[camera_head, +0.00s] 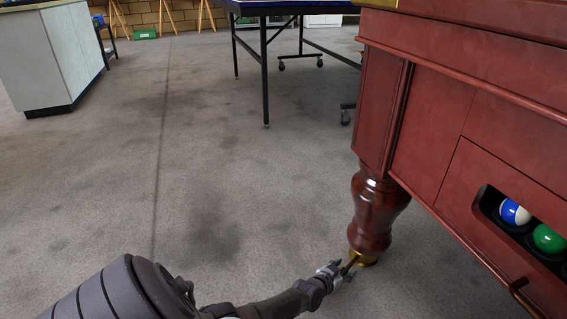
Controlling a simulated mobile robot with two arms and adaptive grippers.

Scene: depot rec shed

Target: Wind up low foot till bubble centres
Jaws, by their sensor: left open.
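A red-brown wooden pool table (460,105) fills the right side, seen at its corner. Its turned leg (377,208) stands on the carpet and ends in a brass-coloured foot (366,257). My left gripper (346,268) is open beside the foot, at its left and near side. A thin brass-coloured piece shows at the fingertips; I cannot tell whether the fingers touch it. No bubble level can be made out. My right gripper is not in view.
An opening in the table side holds a blue-and-white ball (515,212) and a green ball (548,238). A blue-topped folding table (290,5) on wheels stands behind. A pale counter (45,60) stands at far left. Grey carpet (230,130) between is clear.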

